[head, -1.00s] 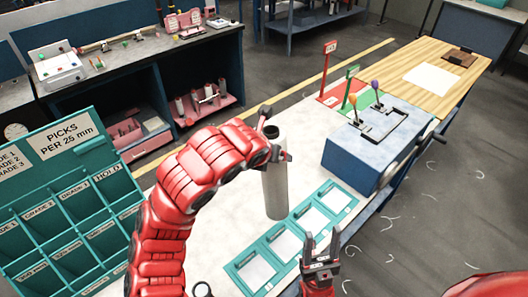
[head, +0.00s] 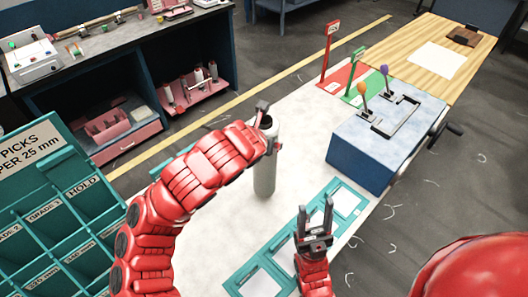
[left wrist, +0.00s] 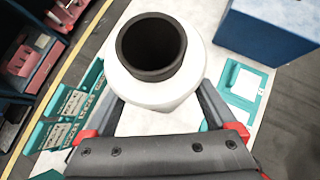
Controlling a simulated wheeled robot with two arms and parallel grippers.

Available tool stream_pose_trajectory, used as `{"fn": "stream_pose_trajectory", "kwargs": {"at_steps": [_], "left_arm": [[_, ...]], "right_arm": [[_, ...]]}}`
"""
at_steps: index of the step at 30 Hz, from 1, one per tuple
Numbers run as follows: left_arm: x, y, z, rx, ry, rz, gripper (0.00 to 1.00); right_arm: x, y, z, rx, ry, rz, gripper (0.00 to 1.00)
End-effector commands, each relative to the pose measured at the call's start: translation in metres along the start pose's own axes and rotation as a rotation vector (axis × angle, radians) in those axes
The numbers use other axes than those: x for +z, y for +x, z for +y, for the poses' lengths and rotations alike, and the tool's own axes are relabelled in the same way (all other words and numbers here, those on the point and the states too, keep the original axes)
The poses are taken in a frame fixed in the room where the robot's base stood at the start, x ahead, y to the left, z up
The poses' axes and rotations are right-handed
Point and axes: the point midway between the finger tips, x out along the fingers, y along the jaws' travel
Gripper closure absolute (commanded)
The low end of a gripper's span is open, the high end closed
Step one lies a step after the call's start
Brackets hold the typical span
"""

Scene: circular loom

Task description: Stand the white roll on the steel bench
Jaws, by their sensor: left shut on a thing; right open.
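The white roll (head: 265,178) stands upright in the head view, a pale cylinder with a dark hollow core at its top. The left wrist view looks down on its dark core (left wrist: 151,46). My left gripper (head: 268,143) is shut around the roll's upper part, with one finger on each side in the wrist view. The roll's lower end is over the pale steel bench (head: 300,115); I cannot tell whether it touches. My right gripper (head: 315,207) is open and empty, fingers pointing up the picture, in front of the teal frames.
A row of teal frames (head: 272,257) lies along the bench's near edge. A blue box with levers (head: 375,145) stands right of the roll. Red and green flagged plates (head: 345,72) lie behind it. A teal pigeonhole rack (head: 60,215) is at left.

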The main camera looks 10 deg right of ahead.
Motion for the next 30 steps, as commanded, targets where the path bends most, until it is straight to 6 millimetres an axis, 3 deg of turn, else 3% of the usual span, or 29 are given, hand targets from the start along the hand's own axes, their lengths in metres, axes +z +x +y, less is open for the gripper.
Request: {"fn": "stream_pose_trajectory", "kwargs": {"at_steps": [4,14,15,23,30], "left_arm": [[-0.018,0.017,-0.001,0.0,0.001,0.0,1.0],[-0.018,0.018,-0.001,-0.001,0.0,-0.001,1.0],[-0.017,0.017,-0.001,-0.001,0.0,-0.001,0.02],[-0.016,0.016,0.0,-0.001,0.0,0.0,0.0],[-0.01,-0.015,0.001,0.0,0.001,-0.004,0.0]], "right_arm": [[0.002,-0.014,-0.001,0.0,0.0,0.0,0.46],[0.002,-0.013,-0.001,0.0,0.0,0.0,0.46],[0.002,-0.013,-0.001,0.0,0.0,0.0,0.46],[0.002,-0.012,-0.001,0.0,0.0,0.0,0.46],[-0.003,0.016,0.001,0.0,0.0,0.0,0.46]]}}
